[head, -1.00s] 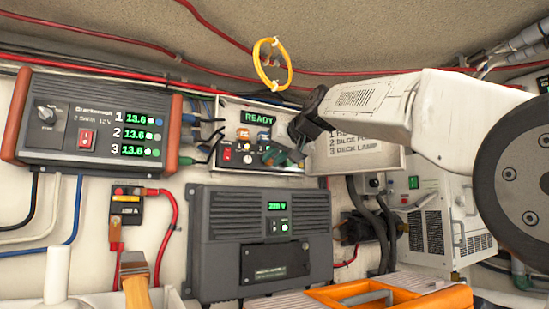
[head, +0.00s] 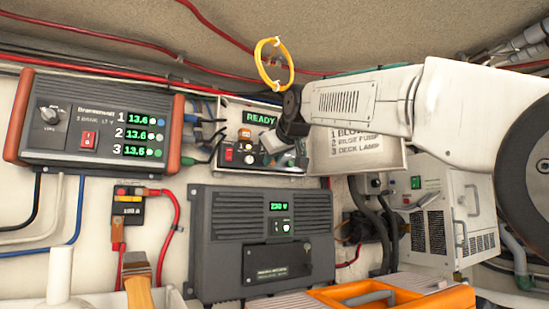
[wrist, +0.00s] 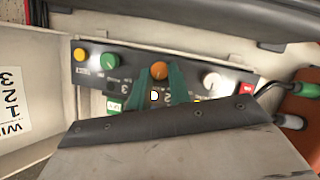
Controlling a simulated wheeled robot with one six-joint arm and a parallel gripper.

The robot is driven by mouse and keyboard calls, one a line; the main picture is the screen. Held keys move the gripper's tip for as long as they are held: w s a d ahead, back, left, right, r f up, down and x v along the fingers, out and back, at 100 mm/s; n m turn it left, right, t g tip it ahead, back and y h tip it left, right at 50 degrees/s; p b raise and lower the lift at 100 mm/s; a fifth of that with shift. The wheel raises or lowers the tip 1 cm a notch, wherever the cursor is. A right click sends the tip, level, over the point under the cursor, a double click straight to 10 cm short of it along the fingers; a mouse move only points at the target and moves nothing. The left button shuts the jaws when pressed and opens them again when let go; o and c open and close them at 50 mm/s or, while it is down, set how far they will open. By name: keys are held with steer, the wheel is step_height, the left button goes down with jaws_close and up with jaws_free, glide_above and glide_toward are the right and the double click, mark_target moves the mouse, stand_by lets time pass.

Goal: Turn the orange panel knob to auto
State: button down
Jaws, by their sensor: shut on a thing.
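The orange knob (wrist: 159,70) sits on a dark control panel (wrist: 125,66) in the wrist view, between a green knob (wrist: 111,60) and a white knob (wrist: 214,81). My gripper (wrist: 161,76) has its two green fingers on either side of the orange knob, shut on it. In the head view my gripper (head: 272,159) reaches the panel from the right and hides the knob. The panel (head: 236,164) also shows there, below a lit READY display (head: 261,118). The auto mark and the knob's pointer cannot be made out.
Right of the panel is a pale lid with a numbered list (head: 358,140). Cables with dark plugs (wrist: 286,121) crowd the panel's side. A yellow ring (head: 274,64) hangs above.

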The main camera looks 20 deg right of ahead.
steer(key=shift+n, duration=0.4)
steer(key=shift+f, duration=0.1)
steer(key=c, duration=1.3)
jaws_free()
steer(key=v, duration=0.7)
steer(key=shift+s+a, duration=0.2)
steer(key=shift+s, duration=0.25)
steer(key=shift+d+h, duration=0.1)
steer(key=shift+h, duration=0.2)
